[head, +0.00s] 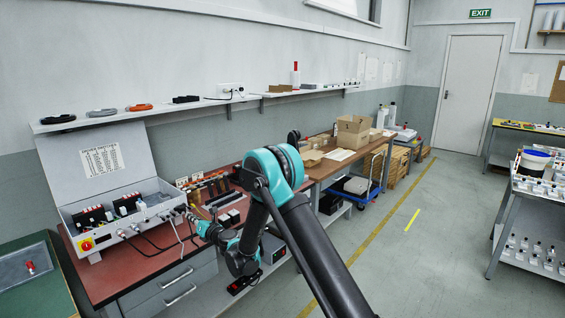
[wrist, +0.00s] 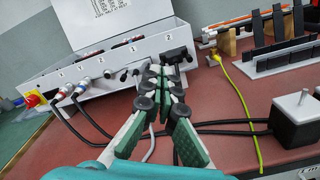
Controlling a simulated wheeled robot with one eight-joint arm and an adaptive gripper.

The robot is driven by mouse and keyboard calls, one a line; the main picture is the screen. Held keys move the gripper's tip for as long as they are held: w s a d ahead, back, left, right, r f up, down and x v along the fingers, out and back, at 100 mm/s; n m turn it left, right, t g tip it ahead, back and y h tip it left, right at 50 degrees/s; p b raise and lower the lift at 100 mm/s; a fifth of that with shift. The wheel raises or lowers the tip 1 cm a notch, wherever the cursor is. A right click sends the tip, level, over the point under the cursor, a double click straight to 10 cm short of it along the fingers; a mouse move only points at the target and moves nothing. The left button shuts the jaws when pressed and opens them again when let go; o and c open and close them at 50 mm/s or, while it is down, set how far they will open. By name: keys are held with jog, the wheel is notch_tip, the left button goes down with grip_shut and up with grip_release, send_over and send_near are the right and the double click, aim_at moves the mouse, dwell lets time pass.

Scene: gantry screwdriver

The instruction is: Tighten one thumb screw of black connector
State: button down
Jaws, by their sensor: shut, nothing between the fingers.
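The grey control box (head: 120,222) stands open on the red-brown bench, with numbered sockets along its front; it also shows in the wrist view (wrist: 100,72). A black connector (wrist: 177,56) sits at the right end of the box front. Its thumb screws are too small and too covered by my fingers to make out clearly. My gripper (wrist: 163,74) is shut and empty, its green-padded fingers pointing at the box front just below the connector. I cannot tell whether the tips touch it. In the head view my gripper (head: 190,217) is at the box's right front corner.
Round cable plugs (wrist: 66,91) fill sockets left of my gripper, their black cables running over the bench. A yellow cable (wrist: 240,105) lies to the right. A black block with a metal pin (wrist: 297,120) and a dark slotted rack (wrist: 280,58) stand on the right.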

jog(key=x, duration=0.7)
dwell(0.5)
jog(key=shift+f, duration=0.15)
jog(key=shift+w+d+f, duration=0.3)
jog(key=shift+w+d, duration=0.1)
jog(key=shift+d, duration=0.05)
dwell(0.9)
jog(key=v, duration=0.6)
jog(key=shift+w+d+r, duration=0.2)
jog(key=shift+w+d, duration=0.05)
dwell(0.4)
